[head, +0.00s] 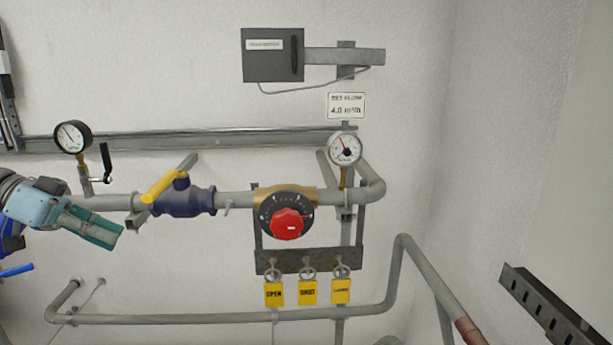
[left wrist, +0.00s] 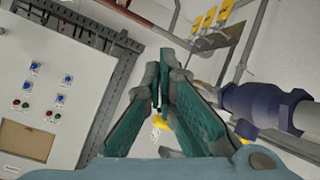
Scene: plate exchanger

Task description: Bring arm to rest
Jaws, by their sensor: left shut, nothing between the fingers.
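My left gripper (head: 114,234) comes in from the left edge of the head view, teal fingers pointing right and slightly down. It is shut and empty. It is in front of the wall piping, below and left of the blue valve (head: 186,199) with the yellow lever (head: 164,185). In the left wrist view the teal fingers (left wrist: 164,62) point up the picture and close together at their tips. The blue valve (left wrist: 250,103) shows to their right there, apart from them. My right gripper is in neither view.
A red knob (head: 287,224) on a black dial sits mid-pipe. Yellow tags (head: 308,292) hang below it. Gauges (head: 344,149) stand on the pipe. A lower pipe (head: 190,319) runs along the wall. A control cabinet (left wrist: 50,95) fills the wrist view's left.

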